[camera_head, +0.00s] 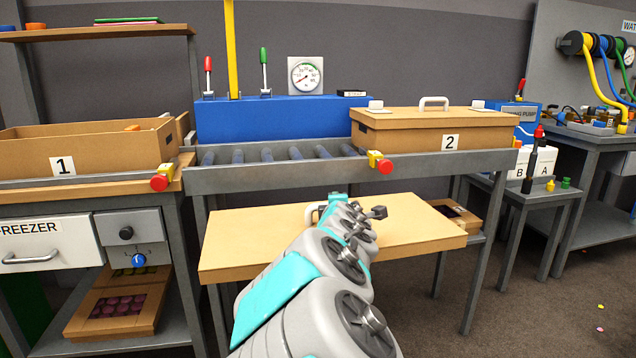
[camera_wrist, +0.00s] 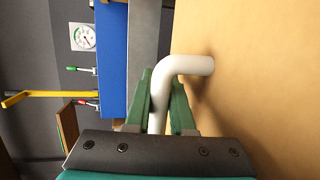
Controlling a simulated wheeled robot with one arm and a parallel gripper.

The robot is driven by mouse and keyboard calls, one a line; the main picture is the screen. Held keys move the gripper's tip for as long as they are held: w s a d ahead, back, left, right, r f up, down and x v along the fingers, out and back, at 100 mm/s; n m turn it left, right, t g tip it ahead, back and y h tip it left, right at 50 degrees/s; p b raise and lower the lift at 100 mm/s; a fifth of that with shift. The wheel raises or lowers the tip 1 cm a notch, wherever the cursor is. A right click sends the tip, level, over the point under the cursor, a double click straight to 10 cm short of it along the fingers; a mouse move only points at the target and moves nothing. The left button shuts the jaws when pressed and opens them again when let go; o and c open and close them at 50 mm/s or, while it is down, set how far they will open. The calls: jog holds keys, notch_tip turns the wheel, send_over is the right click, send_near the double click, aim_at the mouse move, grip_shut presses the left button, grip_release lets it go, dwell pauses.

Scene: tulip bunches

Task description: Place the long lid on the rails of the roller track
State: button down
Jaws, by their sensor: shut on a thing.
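The long lid (camera_head: 232,240) is a flat tan board with a white handle. It is held level in front of the roller track (camera_head: 230,178), lower than its rails, and apart from it as far as I can tell. My gripper (camera_wrist: 162,90) is shut on the lid's white handle (camera_wrist: 192,65) in the wrist view. In the head view my arm hides the gripper and part of the lid. The roller track has grey rails with dark rollers; its middle stretch is bare.
Box 1 (camera_head: 100,158) stands open at the left. Box 2 (camera_head: 425,143), with a lid and white handle on it, stands on the track's right part. Red stop knobs (camera_head: 159,182) (camera_head: 385,167) stick out in front. A blue housing (camera_head: 270,120) with levers stands behind the rollers.

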jog(key=w+d+f, duration=0.5)
jog(key=d+f, duration=0.4)
jog(key=d, duration=0.1)
jog(key=shift+w+d+f, duration=0.2)
jog(key=shift+d+f, duration=0.15)
